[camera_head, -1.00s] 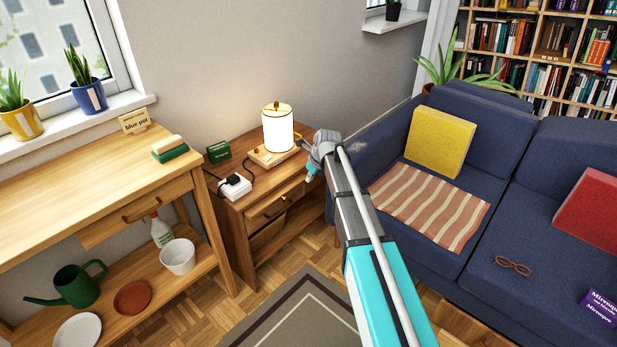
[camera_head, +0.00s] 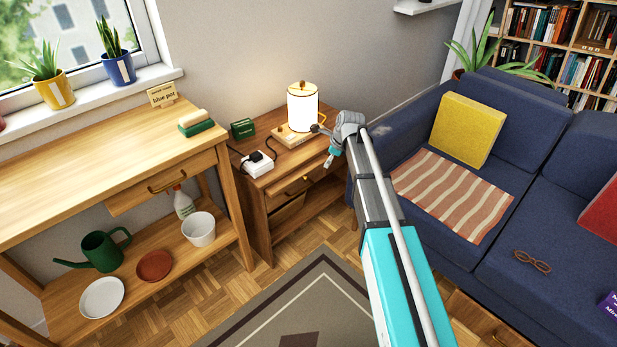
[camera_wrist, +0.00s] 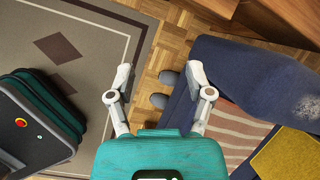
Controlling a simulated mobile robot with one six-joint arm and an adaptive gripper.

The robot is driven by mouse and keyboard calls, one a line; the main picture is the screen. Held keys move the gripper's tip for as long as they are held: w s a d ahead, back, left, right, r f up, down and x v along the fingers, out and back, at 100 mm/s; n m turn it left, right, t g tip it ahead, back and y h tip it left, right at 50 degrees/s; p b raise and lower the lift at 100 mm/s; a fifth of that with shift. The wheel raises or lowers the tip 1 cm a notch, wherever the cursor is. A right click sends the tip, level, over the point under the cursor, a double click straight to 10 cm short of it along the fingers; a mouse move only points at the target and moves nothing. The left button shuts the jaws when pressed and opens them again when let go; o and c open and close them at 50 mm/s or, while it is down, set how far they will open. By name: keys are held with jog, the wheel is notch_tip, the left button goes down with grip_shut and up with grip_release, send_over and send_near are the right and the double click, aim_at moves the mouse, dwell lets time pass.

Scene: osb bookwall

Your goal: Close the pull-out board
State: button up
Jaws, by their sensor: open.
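I cannot tell for sure which part is the pull-out board. The potting bench has a wooden front with a brass handle (camera_head: 167,182) under its top. The small side table (camera_head: 262,222) has a similar handled front (camera_head: 300,185). A wooden front (camera_head: 470,312) also shows low under the sofa, cut by the picture's edge. My gripper (camera_wrist: 160,78) is open and empty in the wrist view, pointing down above the parquet. In the head view it hangs at the arm's end near the side table's right side; its fingertips are not clear there.
A lit lamp (camera_head: 302,106) and a white power strip (camera_head: 257,164) stand on the side table. The blue sofa (camera_head: 450,235) is close on the right. The rug (camera_head: 300,300) and parquet in front are clear.

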aim_at(307, 178)
jog(key=a+n, duration=0.1)
jog(key=n, duration=0.9)
jog(key=s+a+r+n+p, duration=0.1)
jog(key=n, duration=0.9)
jog(key=s+a+r+n, duration=0.1)
jog(key=a+n, duration=0.1)
jog(key=n, duration=0.8)
jog(key=shift+s+a+n+p, duration=0.1)
jog(key=shift+n+p, duration=0.3)
jog(key=shift+f, duration=0.15)
jog(key=b+x, duration=1.2)
jog(key=x, duration=0.1)
jog(key=shift+a+f+b, duration=0.15)
jog(key=shift+f+b, duration=0.05)
jog(key=shift+b, duration=0.15)
grip_shut()
